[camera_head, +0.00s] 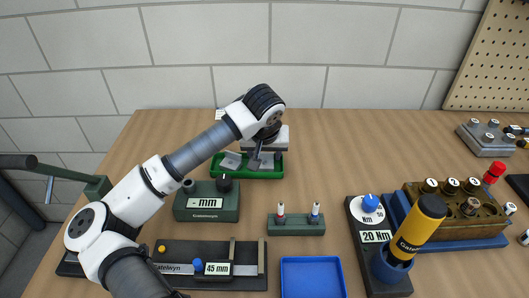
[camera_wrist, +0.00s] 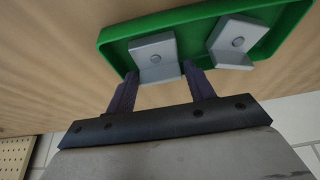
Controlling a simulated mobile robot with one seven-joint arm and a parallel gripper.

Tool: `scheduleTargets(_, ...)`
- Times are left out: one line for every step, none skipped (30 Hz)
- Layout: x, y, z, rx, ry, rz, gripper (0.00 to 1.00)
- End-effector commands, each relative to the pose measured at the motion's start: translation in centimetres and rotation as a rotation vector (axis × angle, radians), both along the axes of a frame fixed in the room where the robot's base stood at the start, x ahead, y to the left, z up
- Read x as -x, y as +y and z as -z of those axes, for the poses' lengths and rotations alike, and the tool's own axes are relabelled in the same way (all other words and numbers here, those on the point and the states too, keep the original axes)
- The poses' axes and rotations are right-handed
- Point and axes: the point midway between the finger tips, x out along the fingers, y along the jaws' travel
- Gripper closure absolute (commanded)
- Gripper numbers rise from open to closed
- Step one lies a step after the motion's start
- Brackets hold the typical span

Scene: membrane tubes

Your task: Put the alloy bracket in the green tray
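The green tray (camera_head: 262,175) stands at the back of the bench; it fills the top of the wrist view (camera_wrist: 115,47). Two grey L-shaped brackets are at the tray: one at the left in the head view (camera_head: 231,160), also at the right of the wrist view (camera_wrist: 236,38). The other bracket (camera_wrist: 153,48) is at my gripper (camera_wrist: 160,72), its lower flange between my fingertips. My fingers are apart, close to both sides of that flange. I cannot tell whether they touch it or whether it rests on the tray floor. My arm partly hides the tray.
A dark green "mm" block (camera_head: 207,202) stands in front of the tray. A small green rack (camera_head: 296,224), a blue tray (camera_head: 311,279) and a 45 mm gauge (camera_head: 212,270) are nearer. A torque stand (camera_head: 378,236) with a yellow-black tool is at right.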

Motion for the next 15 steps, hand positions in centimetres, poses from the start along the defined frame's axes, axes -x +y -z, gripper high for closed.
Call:
scheduleTargets(0.0,0.0,0.0,0.000,0.000,0.000,0.46)
scheduleTargets(0.0,0.0,0.0,0.000,0.000,0.000,0.46)
scheduleTargets(0.0,0.0,0.0,0.000,0.000,0.000,0.46)
scheduleTargets(0.0,0.0,0.0,0.000,0.000,0.000,0.46)
scheduleTargets(0.0,0.0,0.0,0.000,0.000,0.000,0.46)
scheduleTargets(0.0,0.0,0.0,0.000,0.000,0.000,0.46)
scheduleTargets(0.0,0.0,-0.1,0.000,0.000,0.000,0.46)
scheduleTargets(0.0,0.0,-0.1,0.000,0.000,0.000,0.46)
scheduleTargets(0.0,0.0,-0.2,0.001,0.000,0.000,0.46)
scheduleTargets(0.0,0.0,-0.4,0.001,0.000,-0.001,0.46)
scheduleTargets(0.0,0.0,-0.5,0.001,0.000,-0.001,0.46)
scheduleTargets(0.1,0.0,-0.7,0.000,-0.001,0.000,0.46)
scheduleTargets(0.2,0.0,-1.0,-0.001,-0.003,0.001,0.46)
scheduleTargets(0.4,0.0,-1.5,-0.001,-0.004,0.001,0.46)
scheduleTargets(0.7,0.1,-2.2,-0.002,-0.005,0.001,0.46)
